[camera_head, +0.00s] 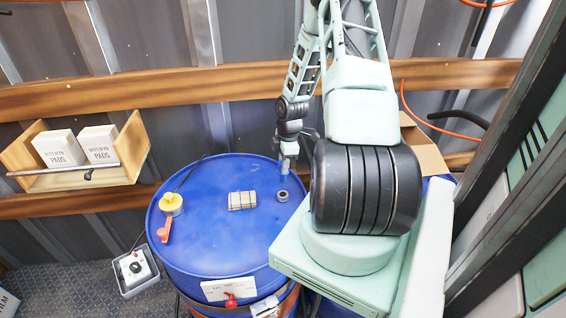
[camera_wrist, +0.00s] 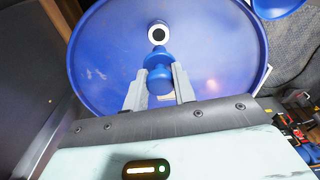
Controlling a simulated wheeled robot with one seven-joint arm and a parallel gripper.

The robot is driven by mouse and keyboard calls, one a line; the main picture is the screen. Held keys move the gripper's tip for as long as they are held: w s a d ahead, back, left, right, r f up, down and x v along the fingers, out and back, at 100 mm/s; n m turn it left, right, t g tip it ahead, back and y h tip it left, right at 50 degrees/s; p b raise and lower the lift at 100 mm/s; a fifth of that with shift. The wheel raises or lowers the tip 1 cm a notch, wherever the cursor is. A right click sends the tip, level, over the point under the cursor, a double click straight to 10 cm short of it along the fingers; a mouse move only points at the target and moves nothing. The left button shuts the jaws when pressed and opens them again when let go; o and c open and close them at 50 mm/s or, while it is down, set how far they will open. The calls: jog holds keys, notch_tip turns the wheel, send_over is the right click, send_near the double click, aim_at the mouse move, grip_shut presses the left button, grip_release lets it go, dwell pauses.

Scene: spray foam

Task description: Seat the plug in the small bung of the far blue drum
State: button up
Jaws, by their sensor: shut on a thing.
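My gripper (camera_wrist: 159,78) is shut on a blue plug (camera_wrist: 158,60) in the wrist view, one grey finger on each side. The plug's narrow end points toward a small bung (camera_wrist: 158,36), a pale ring around a dark hole, in a blue drum lid (camera_wrist: 105,55). The plug looks apart from the hole, but I cannot tell the gap exactly. In the head view my gripper (camera_head: 287,163) hangs over the right part of a blue drum (camera_head: 215,245), just above a grey ring fitting (camera_head: 282,196). The plug is not clear there.
A strapped bundle (camera_head: 242,200) and a yellow cap (camera_head: 171,204) with an orange handle lie on the lid. A wooden shelf (camera_head: 72,181) holds two white boxes at left. A box with a dial (camera_head: 137,268) stands on the floor. My arm hides the right side.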

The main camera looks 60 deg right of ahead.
jog(key=shift+f+b, duration=1.6)
jog(key=shift+f, duration=1.1)
jog(key=shift+f+b, duration=1.55)
jog(key=shift+f, duration=1.25)
jog(key=o, duration=1)
jog(key=r+b, duration=0.1)
jog(key=r, duration=0.4)
jog(key=s+d+r, duration=0.1)
jog(key=r, duration=0.5)
jog(key=r+b, duration=0.1)
jog(key=r, duration=0.5)
jog(key=shift+s+d+r+b, duration=0.15)
jog(key=shift+s+r+b, duration=0.05)
jog(key=shift+s+b, duration=0.1)
